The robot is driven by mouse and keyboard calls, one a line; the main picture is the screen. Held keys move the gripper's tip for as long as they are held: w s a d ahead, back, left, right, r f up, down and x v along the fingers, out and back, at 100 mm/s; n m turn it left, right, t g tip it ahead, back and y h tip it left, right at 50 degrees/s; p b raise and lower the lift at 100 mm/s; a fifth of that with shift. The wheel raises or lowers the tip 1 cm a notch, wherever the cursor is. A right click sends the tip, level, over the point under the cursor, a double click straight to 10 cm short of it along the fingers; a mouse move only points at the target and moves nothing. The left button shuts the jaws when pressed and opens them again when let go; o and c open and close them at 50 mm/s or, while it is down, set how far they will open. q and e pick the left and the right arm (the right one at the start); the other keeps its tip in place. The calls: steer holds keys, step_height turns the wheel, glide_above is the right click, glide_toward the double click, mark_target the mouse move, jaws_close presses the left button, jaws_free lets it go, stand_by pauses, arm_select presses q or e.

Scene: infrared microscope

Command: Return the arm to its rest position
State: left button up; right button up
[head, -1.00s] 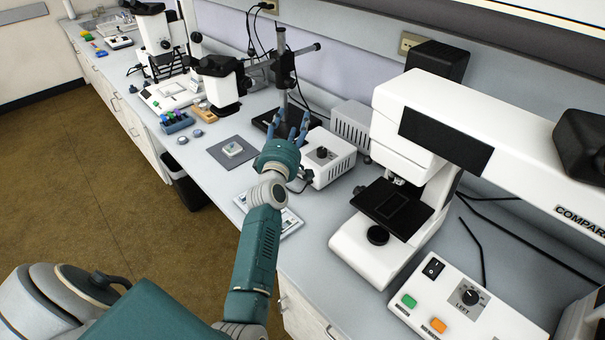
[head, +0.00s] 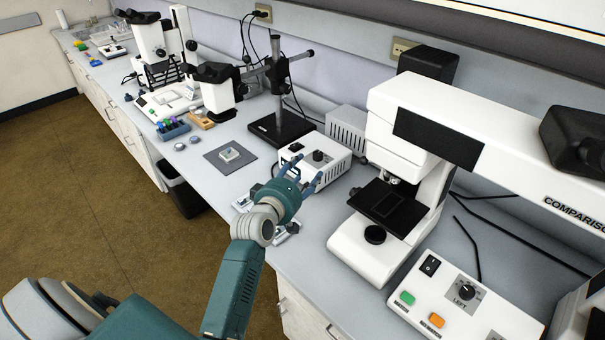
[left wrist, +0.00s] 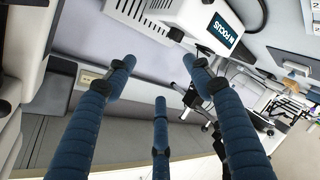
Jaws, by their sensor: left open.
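My left arm comes in from the lower left in the head view, teal and grey. Its gripper (head: 303,175) is over the bench, in front of a white control box (head: 322,160) with a black knob. The fingers are spread and nothing is between them. In the left wrist view the blue padded fingers (left wrist: 158,85) stand apart and empty, with a white box marked FOCUS (left wrist: 205,25) beyond them. My right gripper is in neither view.
The white comparison microscope (head: 410,150) stands right of the gripper, with a control panel (head: 465,300) in front. A grey mat (head: 215,158) with a small sample holder lies to the left. A black stand (head: 282,128) is behind. A dark bin (head: 182,190) stands on the floor.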

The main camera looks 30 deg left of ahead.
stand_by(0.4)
